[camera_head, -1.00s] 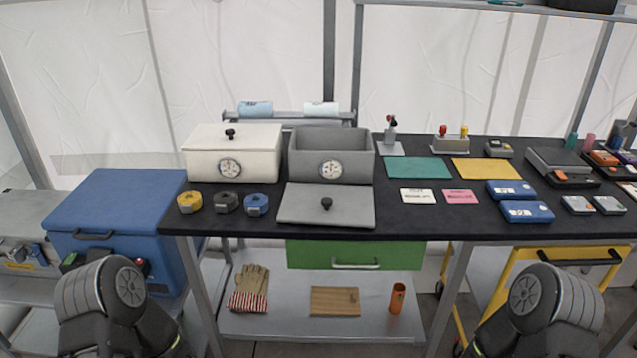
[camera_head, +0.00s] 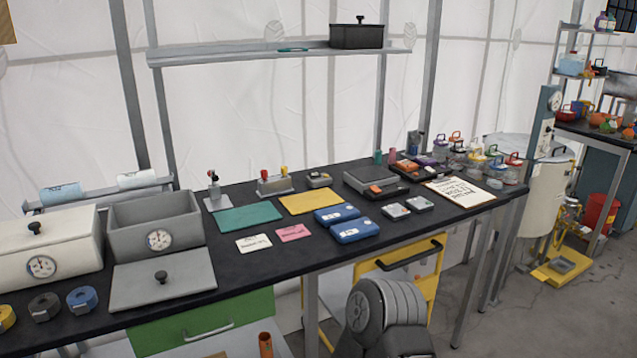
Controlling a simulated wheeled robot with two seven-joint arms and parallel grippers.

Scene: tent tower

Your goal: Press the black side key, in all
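I cannot make out a black side key at this size. Small devices lie on the black table (camera_head: 262,262): a blue device (camera_head: 337,213) and a second blue device (camera_head: 354,231) in front of it. Two small grey devices, one left (camera_head: 396,210) and one right (camera_head: 419,204), lie to their right. A dark device with an orange part (camera_head: 384,190) lies behind these, by a grey flat-topped unit (camera_head: 368,178). A small grey-and-yellow device (camera_head: 319,180) stands farther left. Part of my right arm shows at the bottom, in front of the table; neither gripper is in view.
A white box (camera_head: 70,262), an open grey box (camera_head: 185,236) and its lid (camera_head: 162,281) fill the table's left. A teal mat (camera_head: 250,217), a yellow mat (camera_head: 311,202) and a clipboard (camera_head: 460,191) lie flat.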

